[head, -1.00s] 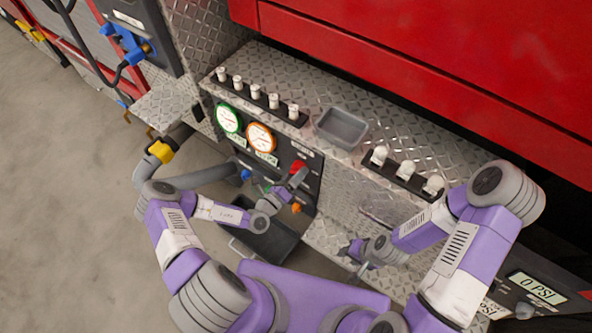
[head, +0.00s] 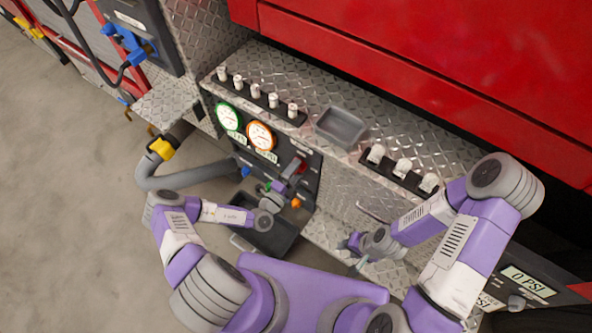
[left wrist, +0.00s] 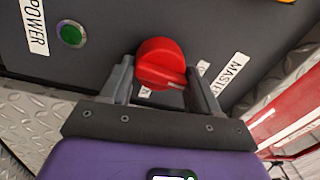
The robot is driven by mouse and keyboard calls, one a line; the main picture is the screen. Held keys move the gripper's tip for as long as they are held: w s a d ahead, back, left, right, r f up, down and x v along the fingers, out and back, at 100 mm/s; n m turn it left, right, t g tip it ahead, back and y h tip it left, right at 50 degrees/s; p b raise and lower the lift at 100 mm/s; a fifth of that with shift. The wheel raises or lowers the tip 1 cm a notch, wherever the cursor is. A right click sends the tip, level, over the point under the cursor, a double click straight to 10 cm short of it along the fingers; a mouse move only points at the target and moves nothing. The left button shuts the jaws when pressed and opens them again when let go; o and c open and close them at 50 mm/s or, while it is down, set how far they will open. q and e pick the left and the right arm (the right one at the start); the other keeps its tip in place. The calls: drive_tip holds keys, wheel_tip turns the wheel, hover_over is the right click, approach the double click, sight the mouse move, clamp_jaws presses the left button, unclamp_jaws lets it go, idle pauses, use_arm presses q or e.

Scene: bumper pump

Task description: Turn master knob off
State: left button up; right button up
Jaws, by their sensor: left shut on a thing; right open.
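The red master knob (left wrist: 163,62) is on the dark control panel, beside the white "MASTER" label (left wrist: 232,75) in the left wrist view. In the head view the knob (head: 299,165) shows partly, behind my left gripper. My left gripper (head: 293,174) is at the panel, its two fingers on either side of the knob and shut on it. In the left wrist view the knob's raised grip lies roughly crosswise between the fingers (left wrist: 160,80). My right gripper (head: 350,248) is open and empty, low in front of the diamond-plate panel.
A green button (left wrist: 71,34) sits beside the "POWER" label. Green-rimmed (head: 229,116) and orange-rimmed (head: 261,136) gauges are above left of the knob. An orange knob (head: 296,203) is below it. A grey tray (head: 341,127) stands on the ledge above.

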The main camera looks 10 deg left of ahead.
use_arm(q)
drive_tip(key=shift+s+f+n, duration=0.1)
drive_tip(key=shift+f+n, duration=0.15)
drive_tip(key=shift+n, duration=0.35)
drive_tip(key=o, duration=0.8)
drive_tip(key=shift+o, duration=0.8)
drive_tip(key=shift+r, duration=0.15)
drive_tip(key=p+v, duration=0.1)
drive_tip(key=v, duration=0.6)
drive_tip(key=shift+s, duration=0.2)
